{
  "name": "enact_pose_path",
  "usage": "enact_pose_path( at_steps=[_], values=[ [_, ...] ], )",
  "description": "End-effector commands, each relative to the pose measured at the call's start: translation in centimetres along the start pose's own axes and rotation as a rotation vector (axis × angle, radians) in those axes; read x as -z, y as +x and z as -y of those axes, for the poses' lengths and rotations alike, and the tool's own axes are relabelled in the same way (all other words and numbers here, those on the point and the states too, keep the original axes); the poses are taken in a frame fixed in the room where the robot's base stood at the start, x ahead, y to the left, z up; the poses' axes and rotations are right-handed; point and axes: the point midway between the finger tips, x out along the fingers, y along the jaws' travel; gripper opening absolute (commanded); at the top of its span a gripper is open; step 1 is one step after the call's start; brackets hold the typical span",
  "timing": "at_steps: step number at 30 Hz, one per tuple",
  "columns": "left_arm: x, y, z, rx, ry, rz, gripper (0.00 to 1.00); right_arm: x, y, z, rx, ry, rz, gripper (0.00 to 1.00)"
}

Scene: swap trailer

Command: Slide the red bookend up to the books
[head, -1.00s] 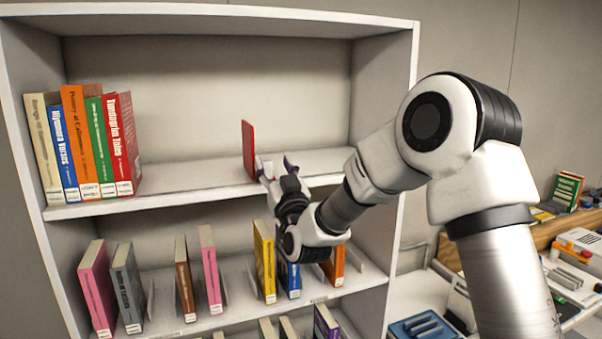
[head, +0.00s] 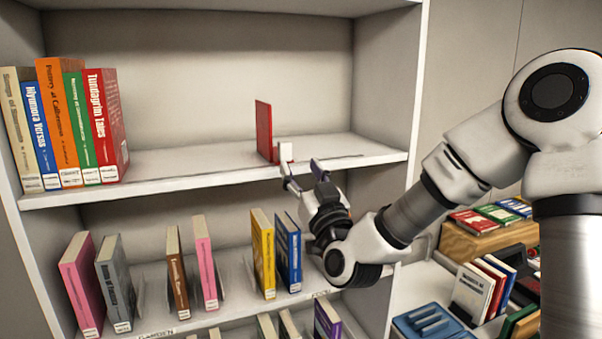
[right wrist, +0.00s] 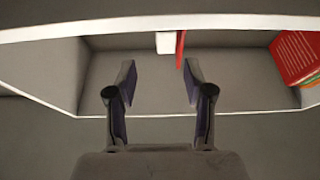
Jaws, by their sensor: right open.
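The red bookend (head: 264,130) stands upright on the upper shelf, edge-on, with a small white block (head: 286,152) at its right side. I cannot tell whether the block is part of the bookend. The upright books (head: 75,125) stand at the shelf's left end, with a wide bare gap between them and the bookend. My right gripper (head: 300,172) is open and empty at the shelf's front edge, just short of the block and bookend. In the right wrist view, the white block (right wrist: 164,42) and red bookend (right wrist: 180,48) show beyond and between the open fingers (right wrist: 160,80). My left gripper is out of view.
The upper shelf (head: 200,160) is bare between books and bookend. The lower shelf holds several spaced books, including a yellow one (head: 262,255) and a blue one (head: 288,252) below my gripper. The bookcase's right wall (head: 385,90) stands close to my right arm. A side table with books is at right.

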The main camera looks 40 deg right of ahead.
Motion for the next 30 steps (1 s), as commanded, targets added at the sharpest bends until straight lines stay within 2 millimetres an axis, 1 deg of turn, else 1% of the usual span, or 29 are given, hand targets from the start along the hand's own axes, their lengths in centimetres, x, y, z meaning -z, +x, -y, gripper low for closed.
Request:
enact_pose_path(
  at_steps=[1,3,5,7,9,12,13,15,16,17,19,22,28,29,30],
  values=[
    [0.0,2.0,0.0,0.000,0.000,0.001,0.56,-0.7,-0.5,0.0,-0.001,0.000,-0.007,0.52],
    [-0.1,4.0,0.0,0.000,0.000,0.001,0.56,-0.9,-0.8,-0.1,-0.001,0.001,-0.009,0.52],
    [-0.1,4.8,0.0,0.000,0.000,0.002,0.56,-0.6,-0.8,-0.1,-0.001,0.001,-0.008,0.52],
    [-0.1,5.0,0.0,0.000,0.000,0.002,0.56,-0.1,-0.3,-0.1,0.000,0.000,-0.006,0.52],
    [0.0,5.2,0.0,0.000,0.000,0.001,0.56,-0.1,0.5,-0.1,0.000,-0.002,-0.005,0.52],
    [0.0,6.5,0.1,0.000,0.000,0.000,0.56,-0.2,2.2,-0.1,-0.001,-0.002,-0.007,0.52],
    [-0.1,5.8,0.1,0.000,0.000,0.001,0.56,0.2,3.0,-0.1,-0.001,-0.002,-0.004,0.52],
    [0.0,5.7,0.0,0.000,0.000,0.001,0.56,0.3,4.5,-0.1,-0.001,-0.001,-0.004,0.52],
    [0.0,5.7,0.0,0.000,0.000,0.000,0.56,0.3,5.1,-0.1,-0.001,-0.001,-0.004,0.52],
    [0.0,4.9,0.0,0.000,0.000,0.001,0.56,0.6,5.8,-0.1,-0.001,-0.001,-0.001,0.52],
    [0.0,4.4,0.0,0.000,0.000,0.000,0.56,0.6,6.7,-0.1,-0.001,-0.001,-0.001,0.52],
    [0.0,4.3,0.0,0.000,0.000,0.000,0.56,0.5,7.3,-0.1,0.000,0.000,-0.002,0.52],
    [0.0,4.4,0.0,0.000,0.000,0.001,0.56,0.3,7.4,-0.1,0.000,0.001,-0.002,0.52],
    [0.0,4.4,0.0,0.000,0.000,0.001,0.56,0.3,7.4,-0.1,0.000,0.001,-0.002,0.49],
    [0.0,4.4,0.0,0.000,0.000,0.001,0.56,0.3,7.4,-0.1,0.000,0.001,-0.002,0.34]
  ],
)
